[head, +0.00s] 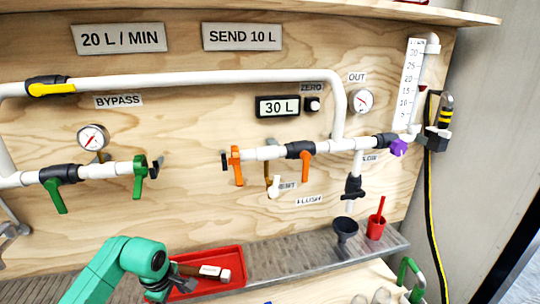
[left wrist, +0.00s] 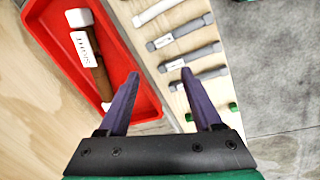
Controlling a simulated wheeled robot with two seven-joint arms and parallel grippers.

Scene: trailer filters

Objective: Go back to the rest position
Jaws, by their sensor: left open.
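My left arm (head: 130,258) is green and reaches in from the bottom left of the head view, in front of the panel. Its gripper is at the left end of the red tray (head: 238,282), but its fingers are hard to make out there. In the left wrist view my left gripper (left wrist: 163,95) has two purple fingers, spread apart with nothing between them. The left finger overlaps the edge of the red tray in that view; contact cannot be told. My right gripper does not show.
A brown and white labelled cartridge (left wrist: 93,50) lies in the tray. Several grey cartridges (left wrist: 184,31) lie beside it. The wooden panel (head: 200,120) carries white pipes, valves and gauges. A dark funnel (head: 345,228) and red cup (head: 376,228) stand on the grey ledge.

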